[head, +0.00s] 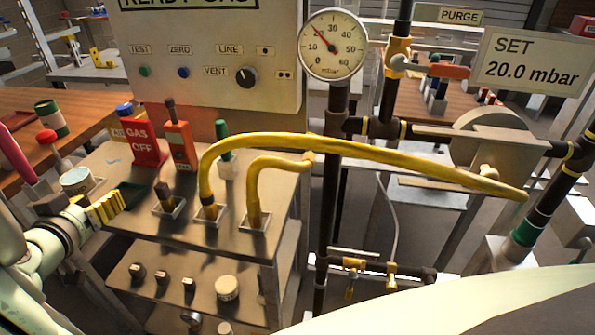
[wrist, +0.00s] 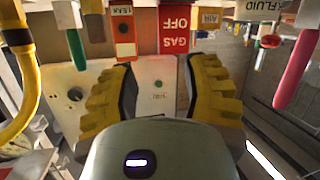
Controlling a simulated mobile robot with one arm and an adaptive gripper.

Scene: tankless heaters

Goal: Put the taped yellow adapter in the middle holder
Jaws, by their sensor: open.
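A long yellow hose (head: 355,147) with a dark band at its lower left end stands in a square holder (head: 208,213) on the metal bench and arches right toward the pipes. A shorter bent yellow piece (head: 254,190) stands in the holder to its right. I cannot tell for sure which yellow piece is the taped adapter. My gripper (head: 112,206) is open and empty at the bench's left side. In the wrist view its fingers (wrist: 158,72) are spread, with a yellow hose (wrist: 20,105) at the left.
A red GAS OFF block (head: 145,146), an orange-red meter (head: 181,145) and a green-handled item (head: 225,150) stand behind the holders. A gauge (head: 333,45) and dark pipes rise to the right. A round tin (head: 78,181) lies near my gripper.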

